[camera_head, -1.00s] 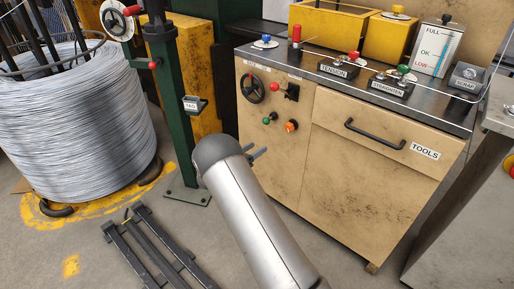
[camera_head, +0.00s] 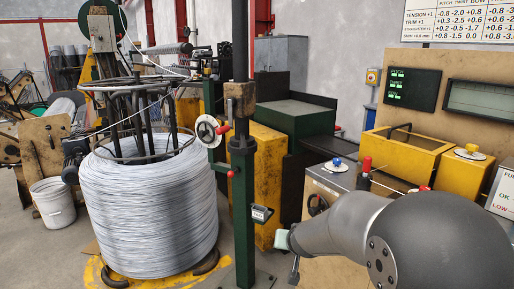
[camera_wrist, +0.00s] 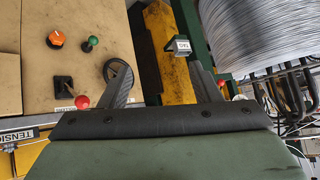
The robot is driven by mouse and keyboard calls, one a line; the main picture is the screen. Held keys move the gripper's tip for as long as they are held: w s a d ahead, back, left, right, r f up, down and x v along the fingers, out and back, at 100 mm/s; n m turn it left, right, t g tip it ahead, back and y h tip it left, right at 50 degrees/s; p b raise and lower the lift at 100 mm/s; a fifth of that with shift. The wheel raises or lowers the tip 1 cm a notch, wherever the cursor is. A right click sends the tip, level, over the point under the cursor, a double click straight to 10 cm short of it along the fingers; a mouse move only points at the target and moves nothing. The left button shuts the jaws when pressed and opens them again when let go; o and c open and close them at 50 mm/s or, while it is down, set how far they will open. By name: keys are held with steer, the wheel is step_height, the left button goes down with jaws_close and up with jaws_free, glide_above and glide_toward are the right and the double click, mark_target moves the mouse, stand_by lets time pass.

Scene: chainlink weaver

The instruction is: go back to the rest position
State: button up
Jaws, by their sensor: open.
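My gripper (camera_head: 288,256) is at the end of my grey arm, in front of the left end of the beige cabinet (camera_head: 330,272) in the head view. The round grey joint of my arm covers much of the cabinet. In the wrist view my gripper (camera_wrist: 172,78) has its two fingers spread apart with nothing between them. Beyond the fingers are a yellow post (camera_wrist: 170,45), the small TAG holder (camera_wrist: 182,46) and the cabinet front (camera_wrist: 70,35) with its knobs and black handwheel (camera_wrist: 118,82).
A large wire coil (camera_head: 148,215) stands at the left, with a green post (camera_head: 243,190) between it and my arm. The post carries a tag holder (camera_head: 261,214) close to my gripper. Yellow bins (camera_head: 405,150) sit on the cabinet. A white bucket (camera_head: 52,203) stands far left.

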steer(key=s+d+r+g+p, duration=0.1)
steer(key=s+r+g+p, duration=0.1)
steer(key=s, duration=0.9)
steer(key=s+d+r+n+g+p, duration=0.1)
steer(key=s+g, duration=0.3)
steer(key=s, duration=0.7)
steer(key=s+d+r+n+g+p, duration=0.1)
steer(key=s+d+r+g+p, duration=0.1)
steer(key=s, duration=0.9)
steer(key=shift+s+r+g+p, duration=0.2)
steer(key=shift+r+g+p, duration=0.25)
steer(key=shift+r, duration=0.35)
